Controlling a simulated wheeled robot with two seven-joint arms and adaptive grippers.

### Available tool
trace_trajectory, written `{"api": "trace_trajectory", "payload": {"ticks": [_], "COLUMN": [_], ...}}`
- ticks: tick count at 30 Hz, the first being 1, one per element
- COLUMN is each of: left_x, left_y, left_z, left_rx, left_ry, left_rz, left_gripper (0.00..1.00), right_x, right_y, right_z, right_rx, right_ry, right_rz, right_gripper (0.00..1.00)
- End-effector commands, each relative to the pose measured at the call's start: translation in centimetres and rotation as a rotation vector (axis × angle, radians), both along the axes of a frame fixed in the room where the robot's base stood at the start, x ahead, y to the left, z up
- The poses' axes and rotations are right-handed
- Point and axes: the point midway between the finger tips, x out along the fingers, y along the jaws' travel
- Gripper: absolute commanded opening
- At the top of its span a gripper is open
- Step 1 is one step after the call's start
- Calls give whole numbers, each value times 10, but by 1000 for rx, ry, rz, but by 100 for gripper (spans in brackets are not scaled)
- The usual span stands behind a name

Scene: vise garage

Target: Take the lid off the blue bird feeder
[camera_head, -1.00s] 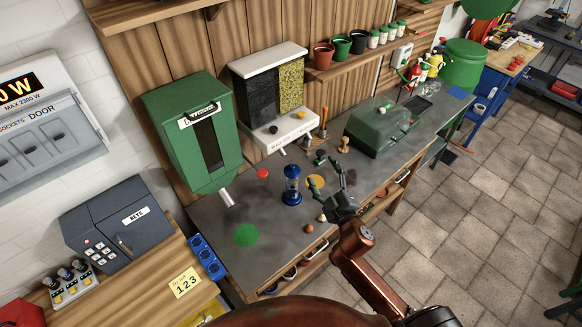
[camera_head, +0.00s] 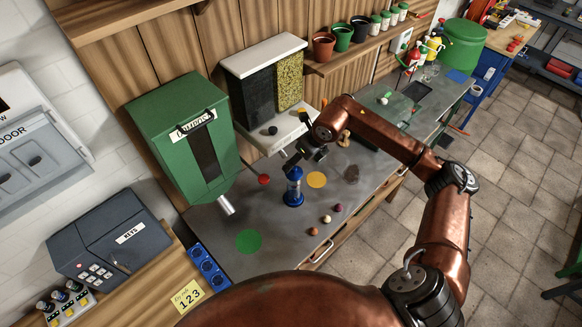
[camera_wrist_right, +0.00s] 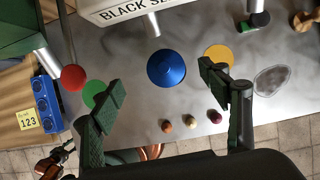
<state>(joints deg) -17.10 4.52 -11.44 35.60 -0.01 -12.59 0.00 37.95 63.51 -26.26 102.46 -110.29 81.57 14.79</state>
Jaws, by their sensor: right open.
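The blue bird feeder (camera_head: 294,188) stands upright on the grey workbench, with a clear body and blue base. In the right wrist view its round blue lid (camera_wrist_right: 166,68) shows from above and is on the feeder. My right gripper (camera_head: 298,160) is above the feeder, close to its top in the head view. In the right wrist view my right gripper (camera_wrist_right: 162,88) is open and empty. Its fingers are either side of the lid and apart from it, with the lid slightly ahead of the tips. My left gripper cannot be made out.
Left of the feeder are a green dispenser (camera_head: 185,140) with a metal spout and a red disc (camera_head: 264,179). A seed dispenser (camera_head: 268,90) stands behind. Green (camera_head: 248,241) and yellow (camera_head: 316,179) discs and several small balls (camera_head: 326,219) lie around.

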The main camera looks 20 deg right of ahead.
Motion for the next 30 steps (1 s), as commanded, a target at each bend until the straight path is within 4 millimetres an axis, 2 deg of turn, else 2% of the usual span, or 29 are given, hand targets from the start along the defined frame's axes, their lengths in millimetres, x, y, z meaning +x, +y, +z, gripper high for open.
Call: {"api": "trace_trajectory", "payload": {"ticks": [4,13,20,28,30], "left_x": [1,-9,-5,0,1], "left_y": [0,0,0,0,0], "left_z": [3,17,26,26,26], "left_rx": [0,0,1,0,0], "left_ry": [0,11,7,0,-1], "left_rz": [0,1,1,0,-1], "left_gripper": [40,40,40,40,40], "right_x": [4,11,21,22,22], "right_y": [-9,0,5,5,5], "right_z": [-9,-41,-69,-73,-73], "right_rx": [-32,-28,-28,-29,-29], "right_ry": [10,12,9,8,8], "right_rz": [-14,-12,-12,-10,-10], "right_gripper": [69,69,69,69,66]}}
